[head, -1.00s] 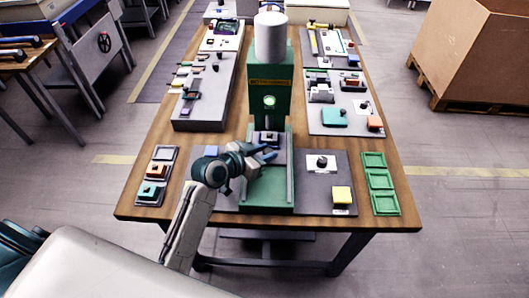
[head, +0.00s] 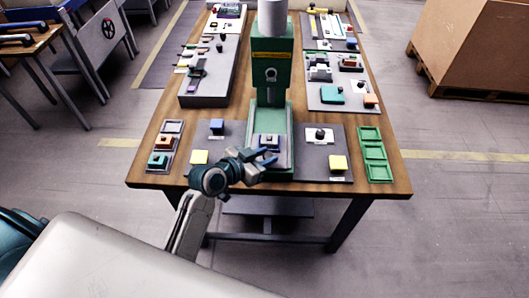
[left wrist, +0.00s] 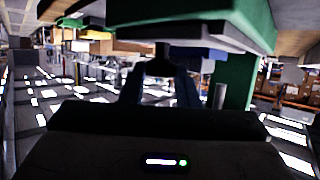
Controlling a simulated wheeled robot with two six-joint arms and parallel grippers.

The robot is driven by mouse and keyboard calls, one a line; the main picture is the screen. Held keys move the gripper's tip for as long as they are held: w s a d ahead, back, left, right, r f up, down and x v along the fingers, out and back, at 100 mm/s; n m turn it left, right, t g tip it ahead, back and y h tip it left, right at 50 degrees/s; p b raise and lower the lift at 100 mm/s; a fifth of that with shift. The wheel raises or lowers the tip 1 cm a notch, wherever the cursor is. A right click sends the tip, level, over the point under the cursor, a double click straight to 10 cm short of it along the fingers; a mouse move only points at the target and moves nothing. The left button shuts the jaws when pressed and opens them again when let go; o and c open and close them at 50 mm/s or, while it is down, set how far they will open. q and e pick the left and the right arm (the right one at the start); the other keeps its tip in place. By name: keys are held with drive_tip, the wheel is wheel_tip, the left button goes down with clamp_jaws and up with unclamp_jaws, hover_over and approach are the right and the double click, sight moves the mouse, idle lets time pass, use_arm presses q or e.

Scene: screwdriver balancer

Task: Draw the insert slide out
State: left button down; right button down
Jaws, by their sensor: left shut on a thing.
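The insert slide (head: 268,143) is a grey plate with a small dark block on top. It sits between the side rails of the green press base (head: 285,120), towards the front end and clear of the press head. My left gripper (head: 266,158) is at the slide's front side, shut on its handle. The left wrist view shows a dark handle piece (left wrist: 162,66) between the fingers, under a large green part (left wrist: 200,20). The exact grip is dark and partly hidden. My right gripper is out of view.
The green press column (head: 271,75) stands behind the slide. A green three-cell tray (head: 374,153) is at right, a grey tray (head: 164,147) at left.

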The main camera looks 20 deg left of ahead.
use_arm(q)
drive_tip(key=shift+s+f, duration=0.1)
drive_tip(key=shift+f, duration=0.05)
drive_tip(key=c, duration=1.5)
unclamp_jaws()
drive_tip(key=o, duration=0.4)
drive_tip(key=shift+s+d, duration=0.1)
drive_tip(key=shift+s, duration=0.05)
drive_tip(key=shift+s+a, duration=0.2)
drive_tip(key=shift+s, duration=0.05)
drive_tip(key=b+v, duration=0.2)
drive_tip(key=v, duration=0.8)
drive_tip(key=shift+r, duration=0.3)
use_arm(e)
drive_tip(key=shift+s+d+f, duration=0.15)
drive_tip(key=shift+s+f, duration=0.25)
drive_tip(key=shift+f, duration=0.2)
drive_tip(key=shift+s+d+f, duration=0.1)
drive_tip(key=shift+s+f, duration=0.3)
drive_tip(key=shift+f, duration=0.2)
use_arm(q)
drive_tip(key=shift+s, duration=0.1)
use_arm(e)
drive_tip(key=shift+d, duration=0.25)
